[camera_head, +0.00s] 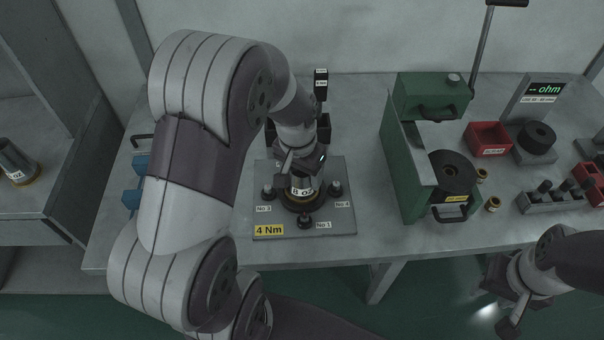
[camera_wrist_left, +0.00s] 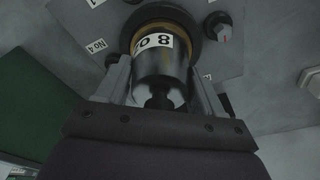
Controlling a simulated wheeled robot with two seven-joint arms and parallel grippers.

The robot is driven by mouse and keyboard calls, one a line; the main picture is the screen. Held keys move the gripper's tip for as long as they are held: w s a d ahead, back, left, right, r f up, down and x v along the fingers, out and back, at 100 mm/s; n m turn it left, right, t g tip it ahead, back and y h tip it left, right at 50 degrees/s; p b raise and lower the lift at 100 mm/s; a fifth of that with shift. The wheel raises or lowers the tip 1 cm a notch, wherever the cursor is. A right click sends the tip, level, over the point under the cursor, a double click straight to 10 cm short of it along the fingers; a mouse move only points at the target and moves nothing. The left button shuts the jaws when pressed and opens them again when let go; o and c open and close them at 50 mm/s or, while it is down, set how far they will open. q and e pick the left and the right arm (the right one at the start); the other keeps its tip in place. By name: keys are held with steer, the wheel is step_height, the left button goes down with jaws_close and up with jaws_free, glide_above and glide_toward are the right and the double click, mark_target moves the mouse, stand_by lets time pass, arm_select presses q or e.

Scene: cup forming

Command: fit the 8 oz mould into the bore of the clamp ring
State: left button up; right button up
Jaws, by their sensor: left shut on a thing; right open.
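The 8 oz mould (camera_head: 302,186) is a dark metal cylinder with a white "8 OZ" label. It stands over the dark clamp ring (camera_head: 303,204) on the grey plate (camera_head: 262,215). My left gripper (camera_head: 300,172) is shut on it from above. In the left wrist view the mould (camera_wrist_left: 158,62) sits between the two fingers (camera_wrist_left: 160,90), its brass-coloured lower rim at the clamp ring (camera_wrist_left: 194,16). I cannot tell how deep it sits in the bore. My right gripper (camera_head: 510,298) is open and empty, off the front of the table at lower right.
Bolts stand around the ring at labels No.1 (camera_head: 305,222), No.3 and No.4. A green press (camera_head: 408,165) stands to the right, with a red bin (camera_head: 487,138) and a bolt block (camera_head: 552,197) beyond. Another labelled mould (camera_head: 15,162) sits on the left side bench.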

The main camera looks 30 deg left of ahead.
arm_select(q)
steer(key=shift+w+f, duration=0.1)
steer(key=shift+f, duration=0.3)
steer(key=shift+w, duration=0.15)
steer(key=shift+f, duration=0.2)
steer(key=o, duration=1.5)
steer(key=r, duration=0.4)
steer(key=s+r+p, duration=0.1)
steer(key=r, duration=0.6)
steer(key=shift+s+r, duration=0.35)
steer(key=shift+r, duration=0.05)
steer(key=s+d+f, duration=0.1)
steer(key=s+f, duration=0.1)
steer(key=s+d+f, duration=0.2)
steer(key=s, duration=0.1)
steer(key=s+d+f, duration=0.2)
steer(key=shift+s+d+f, duration=0.15)
steer(key=shift+s+f, duration=0.15)
steer(key=shift+s, duration=0.05)
steer(key=shift+r+p, duration=0.1)
steer(key=shift+p, duration=0.2)
